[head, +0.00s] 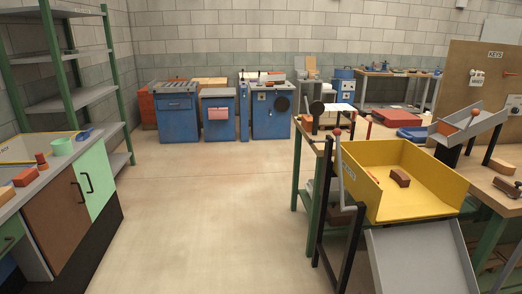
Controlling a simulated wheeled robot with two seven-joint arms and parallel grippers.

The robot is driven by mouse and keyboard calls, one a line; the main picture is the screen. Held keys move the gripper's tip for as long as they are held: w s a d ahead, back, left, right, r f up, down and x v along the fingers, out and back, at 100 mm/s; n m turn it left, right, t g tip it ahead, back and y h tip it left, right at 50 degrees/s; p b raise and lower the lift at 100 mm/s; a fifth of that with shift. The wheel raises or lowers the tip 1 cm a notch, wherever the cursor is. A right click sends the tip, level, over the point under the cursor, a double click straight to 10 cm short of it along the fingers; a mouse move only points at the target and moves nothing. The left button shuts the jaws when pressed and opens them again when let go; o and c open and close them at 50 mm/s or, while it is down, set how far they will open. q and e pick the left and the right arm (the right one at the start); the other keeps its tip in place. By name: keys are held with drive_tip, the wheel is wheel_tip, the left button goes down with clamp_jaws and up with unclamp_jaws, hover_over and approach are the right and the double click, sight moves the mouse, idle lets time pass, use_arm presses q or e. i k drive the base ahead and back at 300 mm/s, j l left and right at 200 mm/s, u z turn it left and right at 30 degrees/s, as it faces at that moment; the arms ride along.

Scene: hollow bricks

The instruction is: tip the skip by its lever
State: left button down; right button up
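The yellow skip (430,207) stands at the right on a dark frame beside a green-legged bench. It looks roughly level, with its open side facing a grey chute (421,262) below it. A brown brick (400,178) lies inside the skip. A grey lever (345,180) with a red knob (337,132) stands nearly upright at the skip's left side. Neither of my grippers shows in the head view, so nothing is seen touching the lever or the skip.
A smaller grey tilted tray (452,128) stands behind the skip, with loose bricks (503,166) nearby. A counter (40,195) with a green cup (62,146) and a shelf rack line the left. Blue machines (177,118) stand at the back. The middle floor (200,215) is clear.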

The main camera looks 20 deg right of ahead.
sight(435, 190)
drive_tip(key=i+z, duration=0.25)
drive_tip(key=z, duration=0.2)
drive_tip(key=i+z, duration=0.25)
drive_tip(key=z, duration=0.2)
drive_tip(key=i+j+z, duration=0.1)
drive_tip(key=i+z, duration=0.15)
drive_tip(key=z, duration=0.2)
drive_tip(key=i+j+z, duration=0.25)
drive_tip(key=z, duration=0.2)
drive_tip(key=i+j+z, duration=0.15)
drive_tip(key=z, duration=0.3)
drive_tip(key=i+j+z, duration=0.1)
drive_tip(key=j+z, duration=0.35)
